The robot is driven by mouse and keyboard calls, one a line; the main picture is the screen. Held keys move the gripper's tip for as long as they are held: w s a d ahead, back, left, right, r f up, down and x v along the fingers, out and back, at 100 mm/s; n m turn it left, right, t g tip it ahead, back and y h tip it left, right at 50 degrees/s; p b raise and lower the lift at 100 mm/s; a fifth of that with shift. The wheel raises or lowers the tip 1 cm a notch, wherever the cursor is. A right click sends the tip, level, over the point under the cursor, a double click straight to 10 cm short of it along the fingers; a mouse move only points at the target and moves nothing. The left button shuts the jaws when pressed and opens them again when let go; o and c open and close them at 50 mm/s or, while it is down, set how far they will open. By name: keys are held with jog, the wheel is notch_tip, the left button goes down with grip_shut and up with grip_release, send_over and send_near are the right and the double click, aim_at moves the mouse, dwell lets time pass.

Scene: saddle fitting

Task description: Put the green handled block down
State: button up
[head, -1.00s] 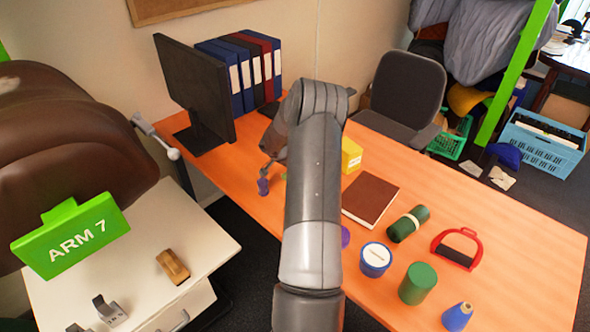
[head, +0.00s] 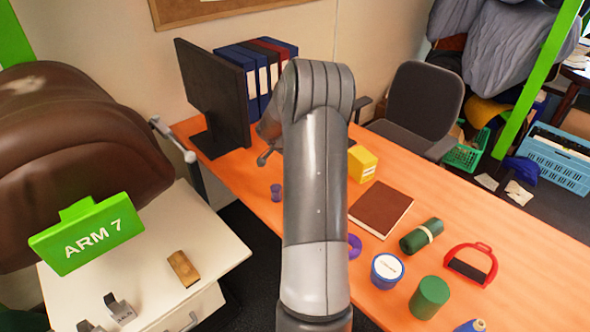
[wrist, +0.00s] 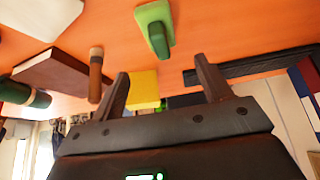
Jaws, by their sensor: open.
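The green handled block (wrist: 154,27) sits on the orange desk in the wrist view, its handle pointing toward my gripper. My gripper (wrist: 163,85) is open, with its two dark fingers apart and nothing between them. The block is beyond the fingertips, clear of both fingers. In the head view my arm hides the block, and only a small part of my gripper shows left of the arm.
On the desk (head: 505,225) are a brown book (head: 380,208), yellow box (head: 362,164), green roll (head: 421,236), blue-white tub (head: 387,270), green cylinder (head: 429,297) and red-handled item (head: 470,264). A small purple object (head: 276,193) and monitor (head: 214,95) stand left.

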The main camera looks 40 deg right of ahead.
jog(key=s+a+r+n+t, duration=0.1)
jog(key=s+a+r+n, duration=0.25)
jog(key=a+r, duration=0.75)
jog(key=s+a+r+n+t, duration=0.1)
jog(key=s+a+r+n, duration=0.3)
jog(key=a+r, duration=0.7)
jog(key=s+a+r+n+t+y, duration=0.1)
jog(key=s+a+n+t+y, duration=0.2)
jog(key=s+a, duration=1.4)
jog(key=a+n+y, duration=0.3)
jog(key=a+n, duration=0.1)
jog(key=n, duration=0.3)
jog(key=shift+s+t, duration=0.25)
jog(key=shift+t, duration=0.05)
jog(key=shift+o, duration=0.6)
jog(key=shift+a+r+n, duration=0.1)
jog(key=shift+n, duration=0.15)
